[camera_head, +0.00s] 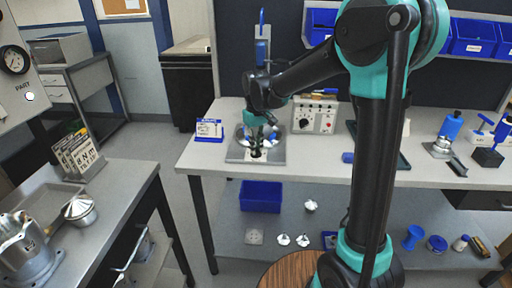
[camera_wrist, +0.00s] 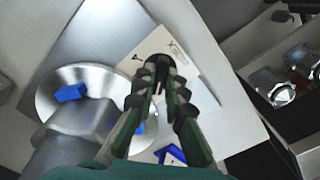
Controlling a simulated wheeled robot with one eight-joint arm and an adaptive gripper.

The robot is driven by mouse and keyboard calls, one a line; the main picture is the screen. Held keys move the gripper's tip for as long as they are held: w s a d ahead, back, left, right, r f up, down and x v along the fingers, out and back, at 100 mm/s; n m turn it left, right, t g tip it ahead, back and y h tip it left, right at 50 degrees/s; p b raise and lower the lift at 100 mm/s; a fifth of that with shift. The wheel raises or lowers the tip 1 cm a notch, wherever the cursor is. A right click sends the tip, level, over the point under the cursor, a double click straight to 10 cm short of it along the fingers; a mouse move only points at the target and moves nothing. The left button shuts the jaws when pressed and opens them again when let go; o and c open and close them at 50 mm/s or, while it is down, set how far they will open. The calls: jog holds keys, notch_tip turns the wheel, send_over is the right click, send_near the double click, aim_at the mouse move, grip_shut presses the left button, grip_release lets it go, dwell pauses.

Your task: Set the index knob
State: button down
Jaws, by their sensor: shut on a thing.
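My gripper (camera_head: 258,131) points down over a grey square fixture plate (camera_head: 238,155) on the bench. In the wrist view its two dark ridged fingers (camera_wrist: 157,84) are closed together on the small black index knob (camera_wrist: 158,62). The fingertips hide most of the knob, so its pointer direction cannot be told. A pale plate with dark marks (camera_wrist: 188,58) lies around the knob. A round metal disc (camera_wrist: 62,76) with blue blocks (camera_wrist: 71,92) sits beside it, partly covered by a grey cylindrical part.
A white control box (camera_head: 315,113) stands right of the fixture, and a small blue-based sign (camera_head: 209,130) stands left. Blue bins (camera_head: 473,38) hang at the back. A blue bin (camera_head: 261,196) and loose parts sit on the lower shelf. A second bench (camera_head: 124,181) is at left.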

jog(key=n, duration=0.5)
jog(key=shift+n, duration=0.4)
dwell(0.4)
jog(key=c, duration=1.6)
grip_release()
notch_tip(320, 180, up, 12)
